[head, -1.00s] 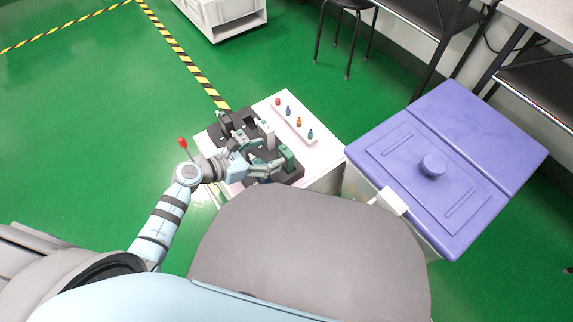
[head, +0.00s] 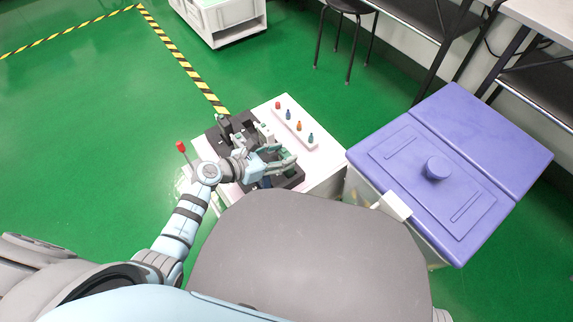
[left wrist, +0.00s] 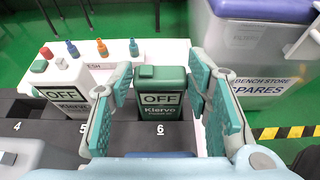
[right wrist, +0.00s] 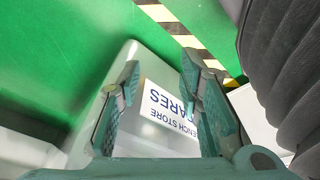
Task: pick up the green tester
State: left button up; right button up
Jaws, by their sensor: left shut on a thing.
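The green tester (left wrist: 160,94), with an OFF screen, stands upright in slot 6 of the dark rack (head: 222,128) in the left wrist view. In the head view my left gripper (head: 288,160) hides most of that tester. A white tester (left wrist: 66,92), also showing OFF, stands in slot 5 to its left. My right gripper (right wrist: 158,82) is open and empty, beside the bin in the right wrist view.
A white strip (head: 291,127) with several small coloured pegs lies behind the rack on the white table. A bin with a purple lid (head: 480,150) stands to the right; its wall (right wrist: 150,130) reads BENCH STORE SPARES. A grey tester (left wrist: 20,152) is at lower left.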

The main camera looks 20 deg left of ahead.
pick_arm(q)
grip_shut()
